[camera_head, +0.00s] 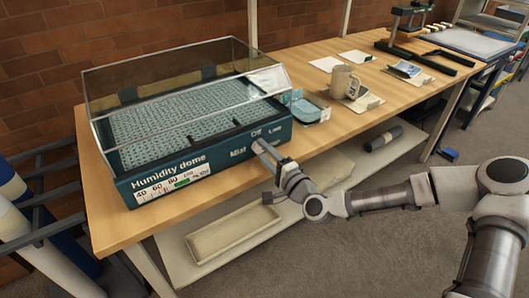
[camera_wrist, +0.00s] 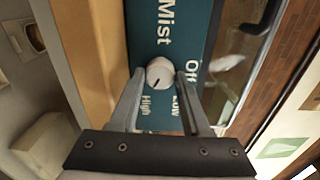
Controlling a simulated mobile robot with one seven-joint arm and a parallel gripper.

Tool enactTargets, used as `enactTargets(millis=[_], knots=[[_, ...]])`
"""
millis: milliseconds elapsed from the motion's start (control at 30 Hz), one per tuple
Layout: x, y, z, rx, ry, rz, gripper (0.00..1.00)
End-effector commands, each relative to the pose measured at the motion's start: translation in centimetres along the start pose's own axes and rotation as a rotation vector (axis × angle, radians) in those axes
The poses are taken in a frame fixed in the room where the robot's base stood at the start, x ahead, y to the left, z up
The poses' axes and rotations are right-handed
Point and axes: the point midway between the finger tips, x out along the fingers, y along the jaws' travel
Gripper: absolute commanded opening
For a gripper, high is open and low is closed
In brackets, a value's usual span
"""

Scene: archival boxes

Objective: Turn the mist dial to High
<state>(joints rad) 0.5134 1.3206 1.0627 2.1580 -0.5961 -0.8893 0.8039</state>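The mist dial (camera_wrist: 160,72) is a round pale knob on the dark teal front panel of the humidity dome (camera_head: 205,160). In the wrist view, the words Mist, Off, Low and High surround it. A short dark mark on the knob points down and slightly left, toward the High label (camera_wrist: 147,105). My gripper (camera_wrist: 161,76) is at the panel with one fingertip on each side of the knob. The fingers look open, with a slim gap at the right; contact at the left is unclear. In the head view, my gripper (camera_head: 262,150) hides the dial.
The dome stands on a wooden table (camera_head: 335,108). A lower shelf holds a shallow cream tray (camera_head: 232,228) and a dark roll (camera_head: 383,138). Floor in front is open.

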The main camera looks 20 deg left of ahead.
Motion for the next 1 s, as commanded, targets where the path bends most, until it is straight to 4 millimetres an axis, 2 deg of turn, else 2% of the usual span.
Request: enactTargets(millis=[33,133,167,667,767,1000], knots=[[-0.02,0.05,0.08,0.000,-0.002,0.001,0.56],[-0.01,0.04,0.06,0.000,-0.001,0.001,0.74],[-0.01,0.03,0.05,0.000,-0.001,0.001,0.77],[0.00,0.06,-0.03,-0.028,0.000,0.002,0.77],[0.02,0.02,0.00,-0.104,-0.001,0.003,0.77],[0.03,-0.05,0.01,-0.435,-0.001,0.002,0.77]])
